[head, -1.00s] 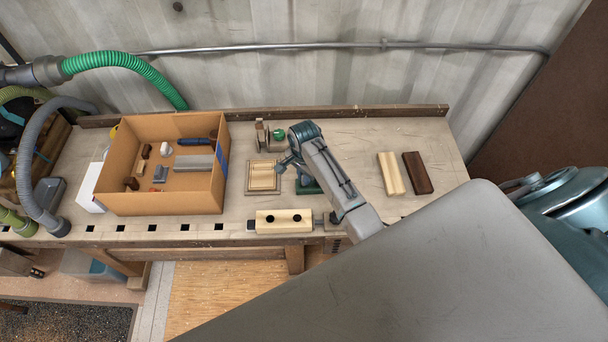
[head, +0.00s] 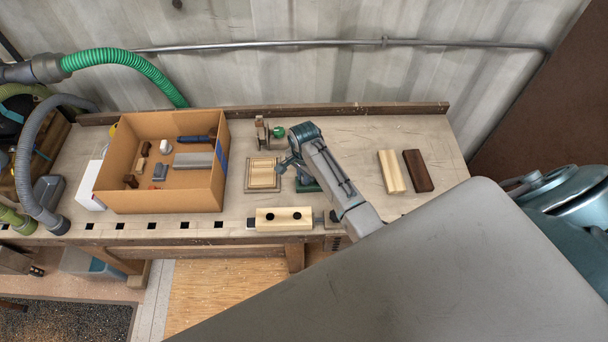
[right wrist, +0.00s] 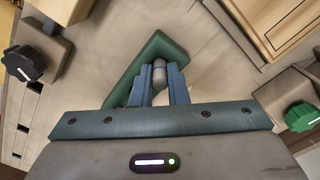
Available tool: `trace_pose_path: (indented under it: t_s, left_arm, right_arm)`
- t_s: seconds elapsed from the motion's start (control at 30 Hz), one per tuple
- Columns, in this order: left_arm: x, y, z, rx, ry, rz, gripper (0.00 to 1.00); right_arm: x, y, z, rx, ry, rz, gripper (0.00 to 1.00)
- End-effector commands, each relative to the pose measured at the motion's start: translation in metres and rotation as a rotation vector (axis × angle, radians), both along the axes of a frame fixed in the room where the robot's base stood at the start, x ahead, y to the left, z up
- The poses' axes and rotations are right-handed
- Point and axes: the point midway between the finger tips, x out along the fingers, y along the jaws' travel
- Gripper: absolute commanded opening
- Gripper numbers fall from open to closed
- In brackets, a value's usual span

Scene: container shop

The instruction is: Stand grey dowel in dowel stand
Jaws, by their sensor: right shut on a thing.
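The grey dowel (right wrist: 159,68) shows nearly end-on in the right wrist view, between the fingertips of my right gripper (right wrist: 160,82). The fingers are shut on it. Below it lies a green block (right wrist: 151,48), which looks like the dowel stand. I cannot tell whether the dowel touches the block or sits in it. In the head view my right gripper (head: 289,167) is low over the bench, and the green block (head: 308,186) is partly hidden behind my arm. The dowel is too small to make out there. My left gripper is not in view.
A cardboard box (head: 160,202) of parts stands left on the bench. A wooden panel (head: 263,174) lies just left of the gripper. Pale (head: 392,171) and dark (head: 418,171) wood pieces lie right.

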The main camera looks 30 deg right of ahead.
Motion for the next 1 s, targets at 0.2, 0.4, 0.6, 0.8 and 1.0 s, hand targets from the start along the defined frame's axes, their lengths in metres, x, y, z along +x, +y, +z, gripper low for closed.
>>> trace_pose_path:
  t_s: [0.2,0.4,0.6,0.8,1.0]
  left_arm:
    - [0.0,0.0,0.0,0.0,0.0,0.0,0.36]
    - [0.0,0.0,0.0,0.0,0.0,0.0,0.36]
    - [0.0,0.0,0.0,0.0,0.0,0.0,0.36]
    - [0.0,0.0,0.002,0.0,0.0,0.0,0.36]
    - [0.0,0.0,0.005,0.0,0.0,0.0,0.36]
  right_arm:
    - [0.0,0.0,0.0,0.0,0.0,0.0,0.0]
    - [0.0,0.0,0.0,0.0,0.0,0.0,0.39]
    - [0.0,0.0,0.0,0.0,0.0,0.0,0.39]
    - [0.0,0.0,0.008,-0.001,-0.001,0.0,0.39]
    - [0.0,0.0,0.022,-0.001,-0.001,0.0,0.39]
